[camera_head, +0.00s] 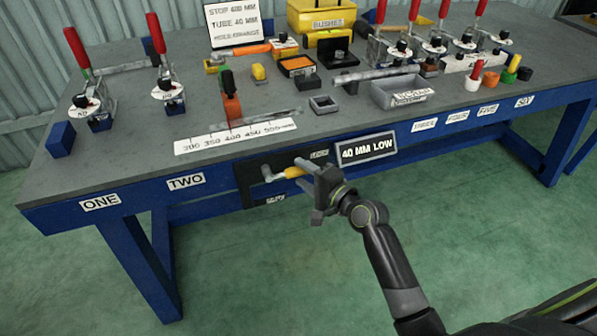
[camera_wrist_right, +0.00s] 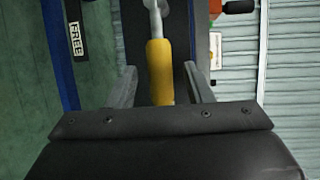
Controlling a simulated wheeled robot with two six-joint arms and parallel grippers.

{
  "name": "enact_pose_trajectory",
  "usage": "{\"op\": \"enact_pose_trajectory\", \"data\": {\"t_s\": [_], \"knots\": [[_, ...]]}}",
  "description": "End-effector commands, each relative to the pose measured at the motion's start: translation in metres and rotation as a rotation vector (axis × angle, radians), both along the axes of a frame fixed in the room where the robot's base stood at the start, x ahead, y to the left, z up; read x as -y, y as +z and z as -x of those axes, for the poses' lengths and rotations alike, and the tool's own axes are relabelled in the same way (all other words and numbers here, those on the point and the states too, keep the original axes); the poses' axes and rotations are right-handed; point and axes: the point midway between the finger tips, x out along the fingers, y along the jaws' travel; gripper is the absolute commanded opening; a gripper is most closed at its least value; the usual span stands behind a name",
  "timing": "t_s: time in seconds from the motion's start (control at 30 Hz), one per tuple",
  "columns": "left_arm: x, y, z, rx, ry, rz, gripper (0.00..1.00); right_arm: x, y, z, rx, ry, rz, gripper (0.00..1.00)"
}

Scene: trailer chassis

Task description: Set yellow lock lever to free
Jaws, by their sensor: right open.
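The yellow lock lever (camera_head: 293,172) sticks out to the right from its pivot on a black plate (camera_head: 250,189) on the front of the blue bench. A label at the plate's lower edge reads FREE in the right wrist view (camera_wrist_right: 77,38). My right gripper (camera_head: 312,172) is at the lever's outer end. In the right wrist view, the yellow handle (camera_wrist_right: 159,72) lies between the two spread fingers (camera_wrist_right: 158,88), with a gap on each side. The handle's near end is hidden by the gripper body. My left gripper is not in view.
A sign reading 40 MM LOW (camera_head: 367,149) hangs just right of the lever. The grey bench top (camera_head: 130,135) above carries red-handled clamps (camera_head: 77,47), a ruler strip (camera_head: 235,136) and a grey scrap tray (camera_head: 398,92). The floor in front is clear.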

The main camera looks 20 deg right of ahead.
Motion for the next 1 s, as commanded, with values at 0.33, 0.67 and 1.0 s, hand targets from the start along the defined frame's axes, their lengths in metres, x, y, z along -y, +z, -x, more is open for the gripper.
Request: {"op": "enact_pose_trajectory", "data": {"t_s": [0.33, 0.67, 1.0], "knots": [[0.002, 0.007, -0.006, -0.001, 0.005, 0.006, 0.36, -0.009, -0.004, -0.021, 0.000, -0.001, 0.001, 0.46], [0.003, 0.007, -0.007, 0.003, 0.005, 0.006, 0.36, -0.009, -0.004, -0.021, 0.000, -0.001, 0.001, 0.29], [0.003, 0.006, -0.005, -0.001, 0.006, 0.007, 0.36, -0.009, -0.004, -0.021, 0.000, -0.001, 0.001, 0.00]]}}
